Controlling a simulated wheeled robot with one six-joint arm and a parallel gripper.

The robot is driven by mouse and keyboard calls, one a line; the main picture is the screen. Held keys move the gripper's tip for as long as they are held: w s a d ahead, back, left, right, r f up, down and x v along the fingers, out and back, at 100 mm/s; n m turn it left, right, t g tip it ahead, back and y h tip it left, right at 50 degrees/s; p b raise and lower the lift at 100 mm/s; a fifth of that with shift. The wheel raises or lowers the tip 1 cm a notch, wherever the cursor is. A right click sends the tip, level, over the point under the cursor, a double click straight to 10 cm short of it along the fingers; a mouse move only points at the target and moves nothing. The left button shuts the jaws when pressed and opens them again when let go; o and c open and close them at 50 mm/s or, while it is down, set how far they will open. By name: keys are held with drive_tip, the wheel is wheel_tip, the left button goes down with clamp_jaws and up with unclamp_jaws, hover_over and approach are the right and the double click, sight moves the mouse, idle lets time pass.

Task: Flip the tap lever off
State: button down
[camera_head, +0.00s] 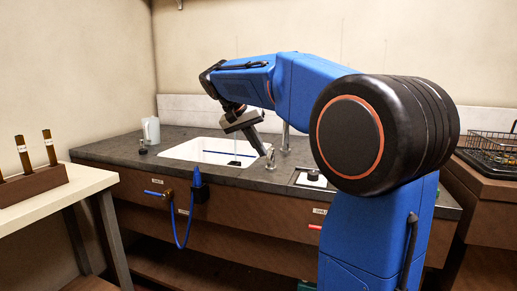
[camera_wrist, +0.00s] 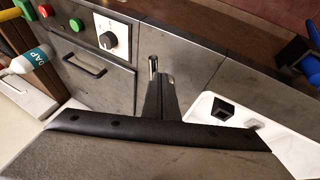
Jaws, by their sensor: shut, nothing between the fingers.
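A small brass tap (camera_head: 168,195) with a blue lever (camera_head: 153,193) sticks out of the counter's front at the left; the lever points left, roughly level. My gripper (camera_head: 262,148) is shut and empty, pointing down over the front right of the sink. In the wrist view its closed fingers (camera_wrist: 166,92) show beside a short upright metal piece (camera_wrist: 153,66). That piece also shows at the sink's front right edge in the head view (camera_head: 270,159); whether they touch I cannot tell. My gripper is well to the right of the blue lever.
The white sink (camera_head: 185,150) is set in the dark counter (camera_head: 110,150). A blue hose (camera_head: 181,232) hangs below its front. A knob panel (camera_wrist: 112,38), a soap bottle (camera_wrist: 30,62) and a wire basket (camera_head: 490,148) are nearby. A pale table (camera_head: 60,200) stands left.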

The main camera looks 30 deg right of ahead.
drive_tip(key=shift+s, duration=0.1)
drive_tip(key=shift+s+d+n+t, duration=0.7)
drive_tip(key=shift+s+n+t, duration=0.15)
drive_tip(key=shift+n, duration=0.55)
drive_tip(key=shift+s+d+n+t, duration=0.25)
drive_tip(key=shift+s+d+n, duration=0.2)
drive_tip(key=shift+n, duration=0.25)
drive_tip(key=shift+s+d+y, duration=0.3)
drive_tip(key=shift+s+d, duration=0.15)
drive_tip(key=shift+d, duration=0.45)
